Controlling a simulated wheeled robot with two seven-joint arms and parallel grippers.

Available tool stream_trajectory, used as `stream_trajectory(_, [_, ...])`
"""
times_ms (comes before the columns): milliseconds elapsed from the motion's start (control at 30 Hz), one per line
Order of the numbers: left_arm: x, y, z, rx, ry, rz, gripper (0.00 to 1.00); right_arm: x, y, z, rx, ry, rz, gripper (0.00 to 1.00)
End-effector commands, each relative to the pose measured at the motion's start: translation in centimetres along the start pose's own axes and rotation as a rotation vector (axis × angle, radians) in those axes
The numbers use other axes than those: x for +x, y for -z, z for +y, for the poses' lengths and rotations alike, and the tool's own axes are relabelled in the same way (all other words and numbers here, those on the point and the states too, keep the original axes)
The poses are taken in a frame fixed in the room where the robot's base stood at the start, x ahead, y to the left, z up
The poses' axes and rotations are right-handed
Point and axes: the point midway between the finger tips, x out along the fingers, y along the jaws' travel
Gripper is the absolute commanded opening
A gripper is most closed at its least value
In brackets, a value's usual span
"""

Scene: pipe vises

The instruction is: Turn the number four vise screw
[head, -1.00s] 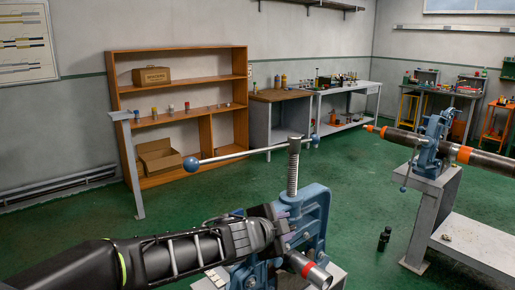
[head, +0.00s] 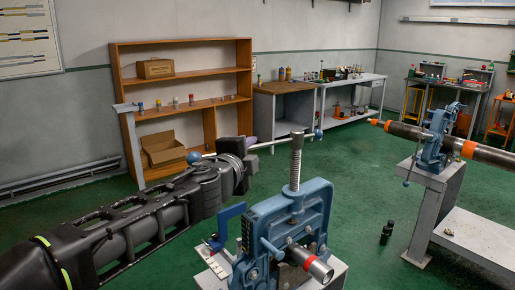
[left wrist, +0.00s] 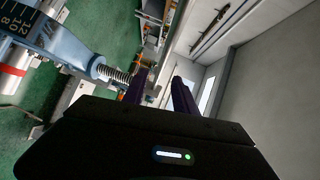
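A blue pipe vise (head: 290,215) stands in the foreground of the head view, with an upright threaded screw (head: 296,165). A crossbar handle runs through the screw's top, with a blue ball (head: 193,157) at the left end and another (head: 318,133) at the right. My left gripper (head: 254,144) is at bar height, left of the screw, and hides part of the bar. In the left wrist view, its two purple fingers (left wrist: 158,95) stand apart with a gap between them, beside the screw (left wrist: 117,75). Whether the bar lies between them cannot be told. My right gripper is out of view.
A short red-banded pipe (head: 318,268) sticks out of the near vise. Another blue vise (head: 434,140) on a grey stand at right holds a long pipe (head: 490,156). A black bottle (head: 386,233) stands on the green floor. A wooden shelf (head: 180,52) is at the back.

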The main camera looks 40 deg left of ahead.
Motion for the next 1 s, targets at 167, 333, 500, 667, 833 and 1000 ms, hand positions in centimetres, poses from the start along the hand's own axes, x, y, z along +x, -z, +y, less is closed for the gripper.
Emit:
stream_trajectory(167, [3.0,0.0,0.2,0.000,-0.003,0.000,0.34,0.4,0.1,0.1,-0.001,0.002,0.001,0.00])
stream_trajectory(333, [5.1,0.0,0.1,-0.001,-0.002,0.001,0.34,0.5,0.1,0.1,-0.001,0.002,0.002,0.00])
stream_trajectory(500, [5.8,0.0,0.1,-0.002,-0.001,0.000,0.34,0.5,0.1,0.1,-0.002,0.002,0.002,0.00])
stream_trajectory(667, [5.7,0.0,0.1,-0.002,-0.001,0.000,0.34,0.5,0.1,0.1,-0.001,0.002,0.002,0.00])
stream_trajectory(833, [5.7,0.0,0.1,-0.001,-0.001,0.000,0.23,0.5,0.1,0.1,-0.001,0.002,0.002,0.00])
stream_trajectory(1000, [5.7,0.0,0.1,-0.001,-0.001,0.000,0.09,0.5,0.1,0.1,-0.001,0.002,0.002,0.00])
